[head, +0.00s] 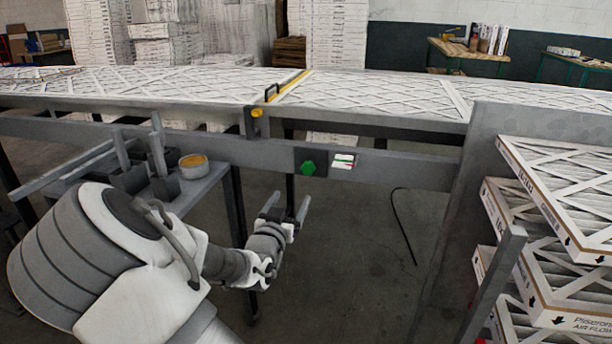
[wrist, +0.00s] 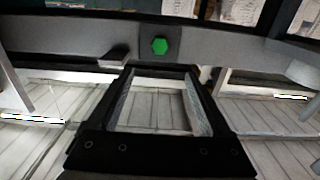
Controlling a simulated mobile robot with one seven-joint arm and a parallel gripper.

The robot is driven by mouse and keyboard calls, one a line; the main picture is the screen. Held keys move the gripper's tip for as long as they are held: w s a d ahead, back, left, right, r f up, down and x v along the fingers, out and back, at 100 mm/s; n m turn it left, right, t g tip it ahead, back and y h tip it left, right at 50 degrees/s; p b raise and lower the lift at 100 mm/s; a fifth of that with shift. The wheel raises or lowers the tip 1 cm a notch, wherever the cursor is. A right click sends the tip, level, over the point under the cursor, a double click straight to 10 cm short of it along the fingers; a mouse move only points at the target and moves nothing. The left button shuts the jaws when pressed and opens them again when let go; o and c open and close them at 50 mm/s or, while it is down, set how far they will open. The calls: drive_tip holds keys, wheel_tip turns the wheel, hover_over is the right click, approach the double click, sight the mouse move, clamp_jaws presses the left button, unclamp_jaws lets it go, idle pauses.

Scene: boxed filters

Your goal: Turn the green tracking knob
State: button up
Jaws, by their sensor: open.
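The green knob (head: 308,168) sits on a dark plate on the grey front rail of the conveyor, right of the middle of the rail in the head view. It also shows in the wrist view (wrist: 159,46), at the upper middle, beyond the fingers. My gripper (head: 286,207) is below and a little left of the knob in the head view, apart from it. Its two fingers are spread with nothing between them; in the wrist view my gripper (wrist: 158,75) also shows open and empty.
A white label (head: 343,161) is right of the knob. Boxed filters (head: 375,95) lie along the conveyor. More filters (head: 560,195) are stacked at right. A cable (head: 402,225) hangs over open floor.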

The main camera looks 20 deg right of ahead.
sight(307, 170)
drive_tip(key=b+x, duration=0.3)
drive_tip(key=x, duration=1.2)
drive_tip(key=shift+d, duration=0.15)
clamp_jaws()
